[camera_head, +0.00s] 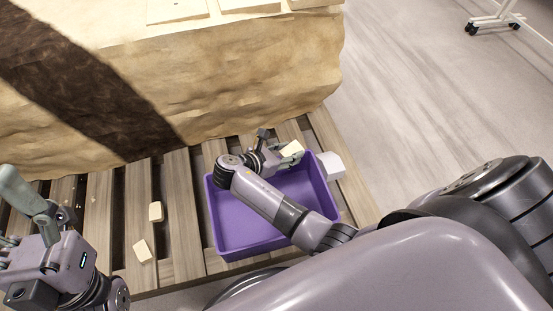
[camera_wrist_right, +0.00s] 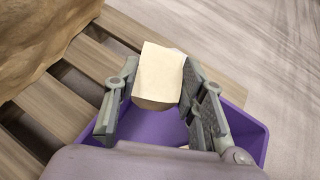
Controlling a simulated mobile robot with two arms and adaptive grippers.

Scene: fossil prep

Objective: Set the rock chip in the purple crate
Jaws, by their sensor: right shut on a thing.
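The purple crate (camera_head: 238,235) stands on the wooden pallet below the big rock block. My right gripper (camera_head: 287,155) is over the far part of the crate, shut on a cream rock chip (camera_head: 292,149). In the right wrist view the chip (camera_wrist_right: 160,73) sits between the two fingers (camera_wrist_right: 158,98), with the purple crate wall (camera_wrist_right: 249,137) behind and below. The chip's exact height over the crate is hard to tell. My left gripper (camera_head: 20,215) is at the left edge; its fingers look spread apart, with nothing between them. My right arm hides part of the crate's inside.
Two other cream chips (camera_head: 155,211) and (camera_head: 142,250) lie on the pallet slats left of the crate. A white block (camera_head: 330,165) is by the crate's far right corner. The rock block (camera_head: 220,85) rises behind. Grey floor lies to the right.

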